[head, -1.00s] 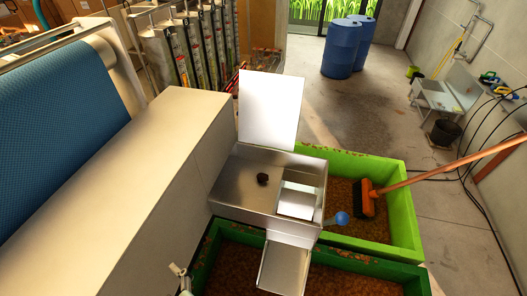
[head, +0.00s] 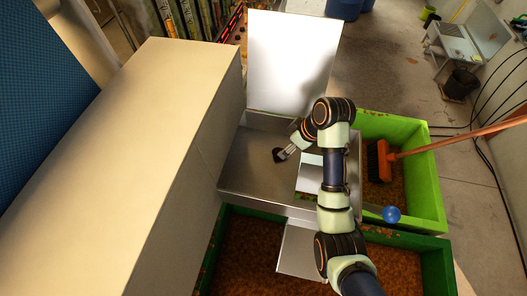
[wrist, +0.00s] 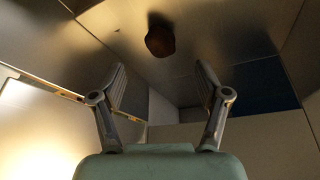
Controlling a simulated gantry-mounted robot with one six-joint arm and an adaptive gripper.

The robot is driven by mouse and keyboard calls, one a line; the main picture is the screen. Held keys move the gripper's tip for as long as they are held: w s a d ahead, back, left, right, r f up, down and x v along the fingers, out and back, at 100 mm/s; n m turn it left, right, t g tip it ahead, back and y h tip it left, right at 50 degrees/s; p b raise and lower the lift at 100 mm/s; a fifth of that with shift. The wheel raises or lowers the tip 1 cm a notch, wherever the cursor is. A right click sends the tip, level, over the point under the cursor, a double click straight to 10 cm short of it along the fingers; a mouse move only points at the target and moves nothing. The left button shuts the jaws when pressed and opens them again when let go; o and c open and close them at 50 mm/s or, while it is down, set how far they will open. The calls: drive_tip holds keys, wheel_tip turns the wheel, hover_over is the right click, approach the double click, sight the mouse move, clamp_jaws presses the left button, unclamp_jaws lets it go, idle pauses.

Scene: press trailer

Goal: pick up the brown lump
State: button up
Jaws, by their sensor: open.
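The brown lump (wrist: 160,41) lies on the bare metal floor of an open steel tray (head: 240,172). In the wrist view it sits just beyond my fingertips, roughly centred between them and not touching either. My gripper (wrist: 161,78) is open and empty, with its two fingers spread to either side. In the head view my gripper (head: 286,152) reaches down into the tray right by the lump (head: 278,155), which shows as a small dark spot partly hidden by the gripper.
A raised white panel (head: 290,60) stands behind the tray. A long beige housing (head: 150,150) rises on the left. A green bin (head: 428,190) with a broom (head: 383,160) is at the right, near a blue ball (head: 391,214). A chute (head: 300,250) slopes below the tray.

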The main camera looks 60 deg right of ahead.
drive_tip(key=shift+f, duration=0.25)
drive_tip(key=shift+x, duration=0.95)
drive_tip(key=shift+p+x, duration=0.45)
drive_tip(key=shift+x, duration=2.2)
drive_tip(key=shift+d, duration=0.1)
drive_tip(key=c, duration=1.2)
drive_tip(key=shift+r, duration=0.15)
wheel_tip(320, 180, up, 20)
drive_tip(key=p, duration=0.7)
drive_tip(key=shift+p, duration=0.3)
